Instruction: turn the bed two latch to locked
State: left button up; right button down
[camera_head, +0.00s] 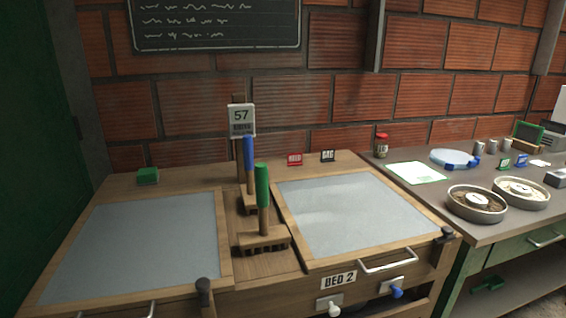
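The bed with the "BED 2" label (339,280) is the right one of two framed grey beds, and its grey panel (350,215) lies flat in a wooden frame. A metal bar handle (387,263) is on its front. Below are a white knob (334,310) on a plate and a blue knob (396,292) on a plate. A black knob (447,233) stands at its right front corner, and another black knob (203,286) is at the left bed's front right corner. I cannot tell which part is the latch or its setting. Neither of my grippers shows.
The left bed (140,240) lies beside it. Between them stand a green-handled brush (262,190) and a blue-handled brush (249,165). A green block (148,176) sits at the back left. The right counter holds round bowls (477,203) and a blue-rimmed dish (455,158).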

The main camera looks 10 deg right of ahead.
aim_at(447, 232)
jog(key=z, duration=1.45)
